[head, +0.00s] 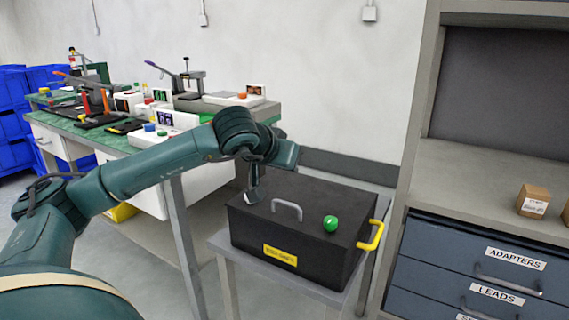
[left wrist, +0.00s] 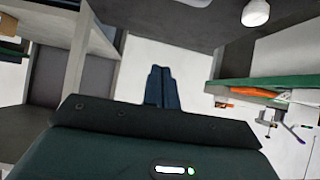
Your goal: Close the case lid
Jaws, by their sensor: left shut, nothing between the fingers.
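The black case (head: 290,264) stands on a small grey stand in the head view, with a yellow label on its front. Its lid (head: 315,197) looks flat across the top; whether it is fully seated cannot be told. The lid has a grey handle (head: 287,208) and a green round thing (head: 330,223) on it. A yellow handle (head: 372,235) is on the case's right side. My left gripper (head: 252,196) is over the lid's left part; contact cannot be told. Its fingers (left wrist: 159,76) are together and empty in the left wrist view. My right gripper is not in view.
A green-topped workbench (head: 65,123) with tools stands at the left, blue bins (head: 12,118) beyond it. A shelf unit with blue drawers (head: 470,262) stands close at the right, a small carton (head: 532,200) on its shelf. A wall is behind the case.

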